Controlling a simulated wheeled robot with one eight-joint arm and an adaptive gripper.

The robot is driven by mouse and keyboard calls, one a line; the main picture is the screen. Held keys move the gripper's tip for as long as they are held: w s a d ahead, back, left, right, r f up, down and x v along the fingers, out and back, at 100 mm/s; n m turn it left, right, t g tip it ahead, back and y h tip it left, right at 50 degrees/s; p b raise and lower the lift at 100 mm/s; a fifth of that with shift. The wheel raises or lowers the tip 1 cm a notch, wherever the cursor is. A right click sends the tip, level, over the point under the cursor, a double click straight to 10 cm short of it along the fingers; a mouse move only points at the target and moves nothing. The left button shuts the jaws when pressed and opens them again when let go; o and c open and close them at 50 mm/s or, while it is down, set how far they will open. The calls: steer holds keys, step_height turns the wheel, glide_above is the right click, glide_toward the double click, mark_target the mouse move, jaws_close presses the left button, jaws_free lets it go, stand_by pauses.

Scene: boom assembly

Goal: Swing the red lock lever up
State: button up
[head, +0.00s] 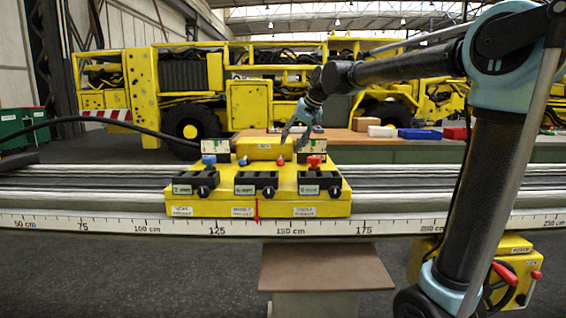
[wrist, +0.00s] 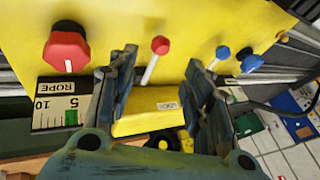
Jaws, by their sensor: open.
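The red lock lever shows in the wrist view as a red ball (wrist: 160,45) on a short white stem, on the yellow carriage top. In the head view its small red ball (head: 281,161) sits near the carriage's middle. My gripper (head: 296,142) points down above the back of the carriage. In the wrist view my gripper (wrist: 163,78) is open and empty, with one finger on each side of the lever's line. The red ball lies just beyond the fingertips, apparently untouched. The stem's lower end lies between the fingers; its exact tilt is hard to tell.
A large red knob (wrist: 67,50) is left of the lever in the wrist view; a blue-ball lever (wrist: 222,52) and blue knob (wrist: 250,62) are right. A labelled yellow block (head: 265,147) stands behind. Black clamps (head: 256,184) line the carriage front, on a ruled rail (head: 100,222).

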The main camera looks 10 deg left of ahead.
steer(key=x, duration=0.9)
steer(key=shift+w+a+f, duration=0.1)
steer(key=shift+a+f, duration=0.1)
steer(key=shift+f, duration=0.15)
jaws_close()
